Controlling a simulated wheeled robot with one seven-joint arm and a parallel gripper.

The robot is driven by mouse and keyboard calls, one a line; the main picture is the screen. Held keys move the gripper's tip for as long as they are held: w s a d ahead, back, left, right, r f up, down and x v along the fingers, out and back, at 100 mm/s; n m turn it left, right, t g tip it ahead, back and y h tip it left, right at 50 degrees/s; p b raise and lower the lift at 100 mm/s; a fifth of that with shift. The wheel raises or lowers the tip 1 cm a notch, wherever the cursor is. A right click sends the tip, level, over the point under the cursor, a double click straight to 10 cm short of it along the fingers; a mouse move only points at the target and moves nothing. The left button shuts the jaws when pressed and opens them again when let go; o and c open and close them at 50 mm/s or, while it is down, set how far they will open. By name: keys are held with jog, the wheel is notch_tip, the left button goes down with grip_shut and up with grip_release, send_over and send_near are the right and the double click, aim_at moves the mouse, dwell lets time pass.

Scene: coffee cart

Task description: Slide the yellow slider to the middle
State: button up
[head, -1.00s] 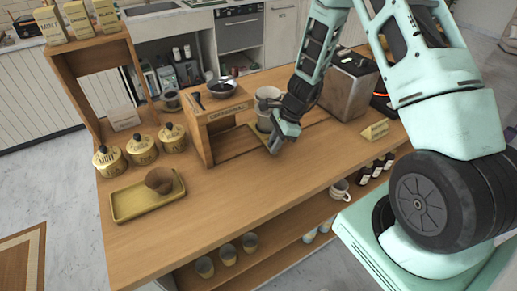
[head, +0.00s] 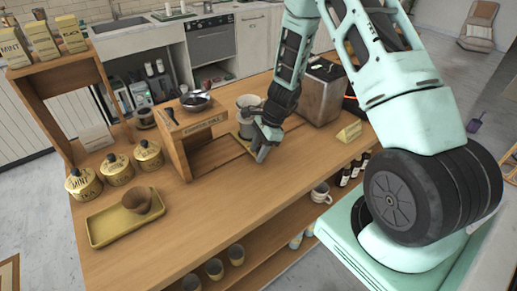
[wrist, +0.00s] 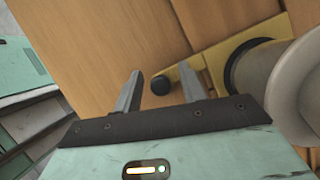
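The yellow slider (wrist: 188,77) is a flat yellow piece with a round black knob at its left end, in the wrist view. It runs up and right past the pale cup-like vessel (wrist: 285,85), which hides part of it. My gripper (wrist: 160,72) is open, and the black knob shows between its two fingers; I cannot tell whether either finger touches it. In the head view my gripper (head: 262,153) is low over the counter, just in front of the pale vessel (head: 248,107). The slider is mostly hidden there.
The wooden stand (head: 181,155) with a dark bowl (head: 196,101) is left of my gripper. A metal box (head: 320,92) and a yellow sign (head: 349,132) are to the right. Yellow jars (head: 117,169) and a yellow tray (head: 103,232) are farther left. The counter's front (head: 215,205) is clear.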

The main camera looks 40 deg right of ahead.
jog(key=shift+r, duration=0.1)
jog(key=b+v, duration=0.1)
jog(key=v, duration=1.6)
jog(key=shift+r+b, duration=0.15)
jog(key=shift+b, duration=0.25)
